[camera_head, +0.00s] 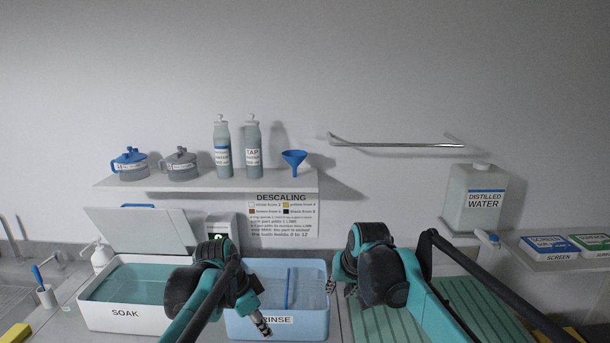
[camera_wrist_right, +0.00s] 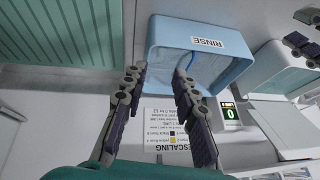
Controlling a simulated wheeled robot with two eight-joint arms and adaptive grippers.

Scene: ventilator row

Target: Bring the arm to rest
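My left gripper (camera_head: 258,318) hangs over the front edge of the blue RINSE tub, pointing down, with its arm partly hiding it. Its two fingers show apart at the upper right corner of the right wrist view (camera_wrist_right: 303,31). My right gripper (camera_wrist_right: 158,76) is open, with nothing between its fingers. In the head view it is mostly hidden behind its dark wrist, and a fingertip (camera_head: 332,285) shows near the tub's right edge. The RINSE tub (camera_head: 311,322) holds water and a blue upright strip.
The white SOAK tub (camera_head: 150,316) stands at left with its lid (camera_head: 135,230) behind. A green ribbed drainer (camera_head: 480,300) lies at right. A shelf (camera_head: 205,186) with bottles and a blue funnel (camera_head: 294,158) is above. A distilled water jug (camera_head: 474,205) stands at right.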

